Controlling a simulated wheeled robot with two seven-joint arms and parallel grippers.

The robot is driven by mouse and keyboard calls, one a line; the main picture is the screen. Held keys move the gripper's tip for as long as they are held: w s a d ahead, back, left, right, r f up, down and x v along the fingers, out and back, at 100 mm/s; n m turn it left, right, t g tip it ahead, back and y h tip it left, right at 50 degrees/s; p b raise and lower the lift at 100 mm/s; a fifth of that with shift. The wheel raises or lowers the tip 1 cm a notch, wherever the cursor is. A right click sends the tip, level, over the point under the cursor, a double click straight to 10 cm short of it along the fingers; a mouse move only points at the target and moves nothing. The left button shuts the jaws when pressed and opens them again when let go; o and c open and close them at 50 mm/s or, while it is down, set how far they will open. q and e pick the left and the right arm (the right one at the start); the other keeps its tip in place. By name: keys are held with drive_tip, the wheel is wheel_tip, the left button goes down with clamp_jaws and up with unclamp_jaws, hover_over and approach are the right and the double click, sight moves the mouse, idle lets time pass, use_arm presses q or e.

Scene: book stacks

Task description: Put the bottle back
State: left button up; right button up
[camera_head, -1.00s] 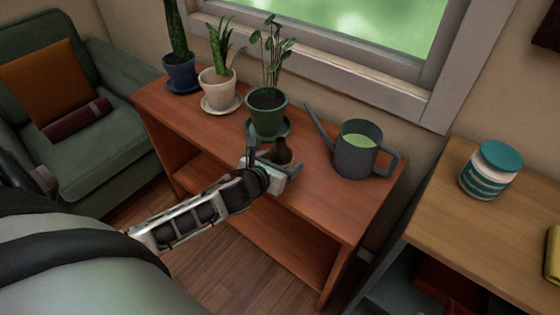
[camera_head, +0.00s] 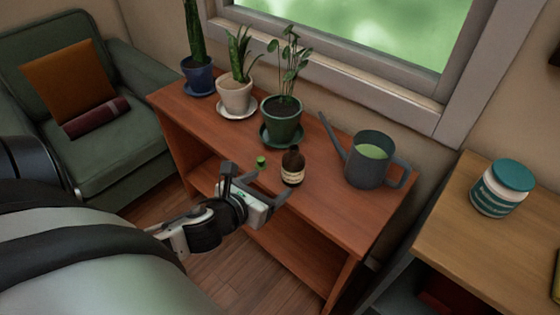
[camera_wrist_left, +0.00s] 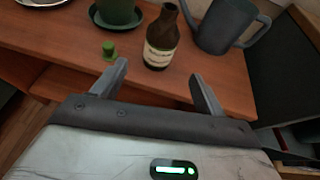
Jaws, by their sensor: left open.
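A brown bottle (camera_head: 293,168) with a cream label stands upright on the reddish wooden shelf top (camera_head: 318,207), between the green plant pot and the watering can. It also shows in the left wrist view (camera_wrist_left: 161,38), beyond the fingertips, its neck open. A small green cap (camera_head: 261,161) sits on the shelf to the left of the bottle; it also shows in the wrist view (camera_wrist_left: 109,50). My left gripper (camera_head: 258,181) is open and empty in front of the bottle, apart from it. My right gripper does not show.
A dark watering can (camera_head: 369,160) stands right of the bottle. Potted plants in green (camera_head: 283,128), white (camera_head: 237,98) and blue (camera_head: 199,80) pots line the back left. A lighter wooden table (camera_head: 462,225) with a teal-lidded jar (camera_head: 501,188) is at the right. An armchair (camera_head: 125,155) is at the left.

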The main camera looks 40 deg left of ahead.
use_arm(q)
drive_tip(key=s+d+f+n+h, duration=0.1)
drive_tip(key=d+n, duration=0.4)
drive_tip(key=n, duration=0.6)
drive_tip(key=s+d+f+n+g+h, duration=0.1)
drive_tip(key=d+n, duration=0.4)
drive_tip(key=n, duration=0.6)
drive_tip(key=s+d+n+g+h, duration=0.1)
drive_tip(key=s+d+n, duration=0.4)
drive_tip(key=n, duration=0.6)
drive_tip(key=shift+d+f+n+h, duration=0.3)
drive_tip(key=shift+d+f+h, duration=0.1)
drive_tip(key=shift+h, duration=0.4)
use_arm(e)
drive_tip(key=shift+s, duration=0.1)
use_arm(q)
drive_tip(key=shift+a+r+g+p, duration=0.2)
drive_tip(key=shift+r+g+p, duration=0.1)
drive_tip(key=shift+p, duration=0.6)
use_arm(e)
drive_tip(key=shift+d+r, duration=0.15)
